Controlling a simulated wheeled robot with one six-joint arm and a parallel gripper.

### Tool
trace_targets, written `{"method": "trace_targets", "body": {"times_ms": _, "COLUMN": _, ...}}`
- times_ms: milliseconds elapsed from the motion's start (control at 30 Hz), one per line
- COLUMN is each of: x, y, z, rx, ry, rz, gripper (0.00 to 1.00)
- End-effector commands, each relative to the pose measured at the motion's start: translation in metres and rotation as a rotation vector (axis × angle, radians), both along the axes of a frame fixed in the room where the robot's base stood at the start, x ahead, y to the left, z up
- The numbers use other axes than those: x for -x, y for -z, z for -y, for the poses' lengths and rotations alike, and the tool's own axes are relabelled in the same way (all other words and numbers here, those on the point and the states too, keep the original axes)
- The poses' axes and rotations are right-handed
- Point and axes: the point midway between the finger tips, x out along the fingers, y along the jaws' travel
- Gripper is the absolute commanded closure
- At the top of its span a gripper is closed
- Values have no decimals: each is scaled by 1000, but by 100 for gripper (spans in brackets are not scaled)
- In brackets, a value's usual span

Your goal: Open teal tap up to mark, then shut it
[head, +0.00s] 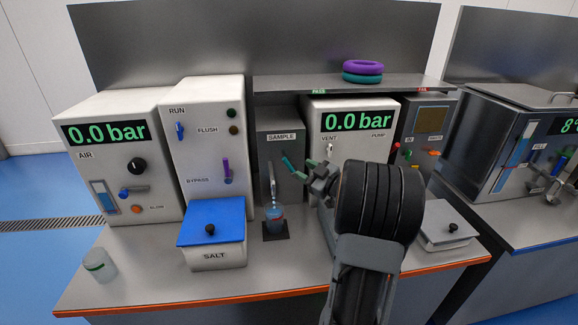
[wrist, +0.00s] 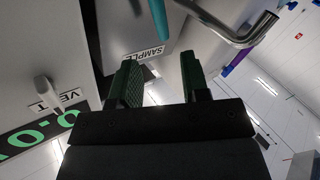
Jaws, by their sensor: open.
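The teal tap handle (head: 291,163) is on the grey SAMPLE unit (head: 281,146), tilted down to the right. In the wrist view the teal handle (wrist: 158,18) lies ahead of the fingertips. The metal spout (head: 271,181) is left of the handle; it also shows in the wrist view (wrist: 238,37). A clear cup (head: 275,219) with a bluish tint and a reddish band stands under the spout; its exact level is too small to tell. My gripper (head: 310,173) is open and empty, just right of the handle and apart from it. It also shows in the wrist view (wrist: 160,72).
The cup stands on a dark pad (head: 275,236). A blue-lidded SALT box (head: 211,222) is left of it, and a clear jar (head: 99,265) is at the far left. A shelf (head: 300,86) with purple and teal rings overhangs the SAMPLE unit. A VENT switch (head: 330,147) is close right.

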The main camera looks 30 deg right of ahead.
Motion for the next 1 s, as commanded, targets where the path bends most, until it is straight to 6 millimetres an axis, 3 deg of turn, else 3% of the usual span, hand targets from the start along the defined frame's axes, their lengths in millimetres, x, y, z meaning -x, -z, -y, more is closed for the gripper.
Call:
{"method": "trace_targets", "body": {"times_ms": 33, "x": 0, "y": 13, "z": 0, "rx": -5, "ry": 0, "rz": -3, "gripper": 58}}
{"method": "trace_targets", "body": {"times_ms": 300, "x": -47, "y": 8, "z": -12, "rx": 1, "ry": -3, "rz": -1, "gripper": 58}}
{"method": "trace_targets", "body": {"times_ms": 500, "x": -66, "y": 8, "z": -15, "rx": 1, "ry": -1, "rz": 0, "gripper": 58}}
{"method": "trace_targets", "body": {"times_ms": 1000, "x": -73, "y": 8, "z": -16, "rx": 1, "ry": 1, "rz": 0, "gripper": 61}}
